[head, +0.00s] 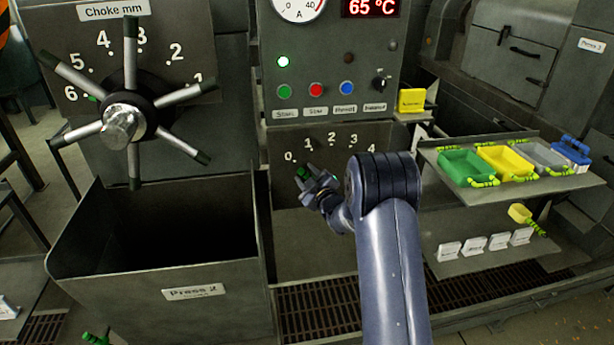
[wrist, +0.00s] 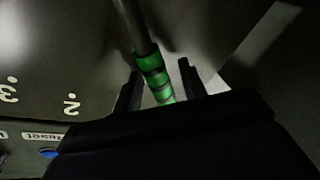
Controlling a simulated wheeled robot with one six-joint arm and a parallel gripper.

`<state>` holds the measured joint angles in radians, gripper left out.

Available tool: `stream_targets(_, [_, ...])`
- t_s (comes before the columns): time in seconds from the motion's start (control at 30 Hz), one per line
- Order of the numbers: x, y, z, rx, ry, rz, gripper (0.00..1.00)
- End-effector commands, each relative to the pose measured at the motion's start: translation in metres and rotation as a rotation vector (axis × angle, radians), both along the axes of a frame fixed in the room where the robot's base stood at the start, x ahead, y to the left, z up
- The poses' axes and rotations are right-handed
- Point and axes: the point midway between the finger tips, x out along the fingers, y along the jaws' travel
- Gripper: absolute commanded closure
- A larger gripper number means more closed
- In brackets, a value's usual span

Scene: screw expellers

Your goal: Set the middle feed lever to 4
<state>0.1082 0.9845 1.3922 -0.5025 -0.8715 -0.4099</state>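The middle feed lever's green grip (head: 303,173) shows in the head view on the dark panel below the button box, beside the 0 end of a scale marked 0 to 4. Its pivot is hidden by my gripper and arm. My gripper (head: 318,188) is right at the lever. In the wrist view the green banded grip (wrist: 154,72) on its grey rod runs down between my two fingers (wrist: 160,88). The fingers stand apart, one on each side, with gaps visible beside the grip. The grip's lower end is hidden behind the gripper body.
A choke handwheel (head: 128,118) with long spokes stands at the left above an open Press 2 bin (head: 160,275). A shelf (head: 430,160) with green, yellow, grey and blue trays is at the right. The button box (head: 335,70) is above the lever panel.

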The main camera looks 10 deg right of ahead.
Motion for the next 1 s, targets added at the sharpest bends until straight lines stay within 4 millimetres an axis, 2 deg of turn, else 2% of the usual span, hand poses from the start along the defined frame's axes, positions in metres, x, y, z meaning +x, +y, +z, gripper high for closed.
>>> stream_targets(0.07, [-0.0002,0.0000,-0.0001,0.000,0.000,0.000,0.60])
stream_targets(0.57, [-0.0004,0.0000,-0.0002,0.000,0.000,0.000,1.00])
stream_targets(1.0, [-0.0005,0.0020,-0.0007,0.010,0.001,0.001,1.00])
